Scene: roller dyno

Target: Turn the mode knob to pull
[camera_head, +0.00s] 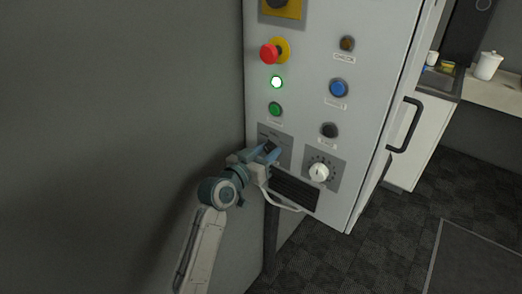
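A grey control cabinet (305,92) stands in the middle of the head view. My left gripper (271,151) reaches in from the lower left to a dark grey plate (285,143) low on the cabinet's front. Its fingertips are at this plate and cover most of it, so any knob there is largely hidden. I cannot tell whether the fingers touch or grip anything, or how far apart they are. A white dial knob (319,172) sits on a separate plate to the right, clear of the gripper. The knob labels are too small to read. My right gripper is out of view.
A dark vent (295,189) lies below. A black door handle (406,125) sticks out at right.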

